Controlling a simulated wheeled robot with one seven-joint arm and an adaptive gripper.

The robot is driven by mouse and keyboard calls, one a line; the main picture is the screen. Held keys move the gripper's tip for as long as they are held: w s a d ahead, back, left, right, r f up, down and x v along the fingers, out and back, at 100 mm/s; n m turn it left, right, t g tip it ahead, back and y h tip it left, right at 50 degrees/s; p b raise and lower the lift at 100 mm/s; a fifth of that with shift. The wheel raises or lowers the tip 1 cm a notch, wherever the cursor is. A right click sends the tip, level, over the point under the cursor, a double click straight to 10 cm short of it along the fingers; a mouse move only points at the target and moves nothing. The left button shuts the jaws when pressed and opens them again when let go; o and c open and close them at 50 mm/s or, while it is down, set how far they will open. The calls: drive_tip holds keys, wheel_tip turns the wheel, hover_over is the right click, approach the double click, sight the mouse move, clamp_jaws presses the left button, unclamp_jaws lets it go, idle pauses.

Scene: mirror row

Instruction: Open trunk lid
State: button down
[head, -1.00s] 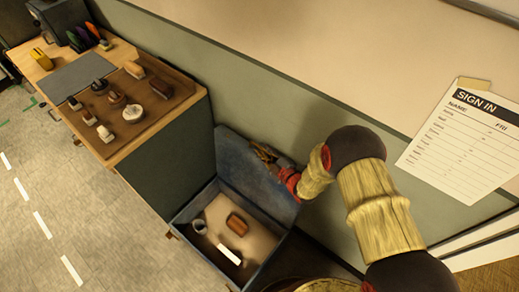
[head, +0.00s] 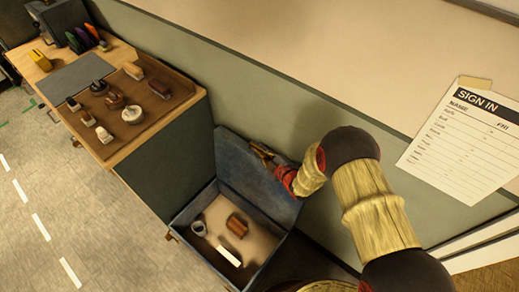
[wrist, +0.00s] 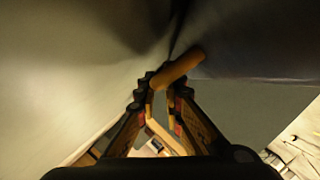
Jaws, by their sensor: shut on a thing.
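The blue trunk (head: 185,213) stands on the floor by the wall. Its lid (head: 243,178) is raised, standing steeply up at the wall side, and the inside is exposed. My gripper (head: 262,153) is at the upper part of the lid, small and partly blended with it. In the wrist view my gripper (wrist: 166,88) has its fingertips close together at a tan bar-like handle (wrist: 182,67), shut on it. The exact contact is dark there.
Inside the trunk lie a grey cup (head: 198,229), a brown block (head: 237,225) and a white bar (head: 229,256). A desk (head: 160,150) with a brown tray of small objects stands to the left. The wall (head: 330,120) is close behind the lid.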

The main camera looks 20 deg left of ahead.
idle(0.5)
drive_tip(key=s+a+n+t+b, duration=0.1)
drive_tip(key=s+a, duration=0.2)
drive_tip(key=s, duration=0.4)
drive_tip(key=shift+s+r+n, duration=0.3)
drive_tip(key=shift+s+r, duration=0.05)
drive_tip(key=shift+s, duration=0.05)
drive_tip(key=shift+a, duration=0.1)
drive_tip(key=c, duration=2.2)
unclamp_jaws()
drive_tip(key=v, duration=1.2)
drive_tip(key=shift+f, duration=0.1)
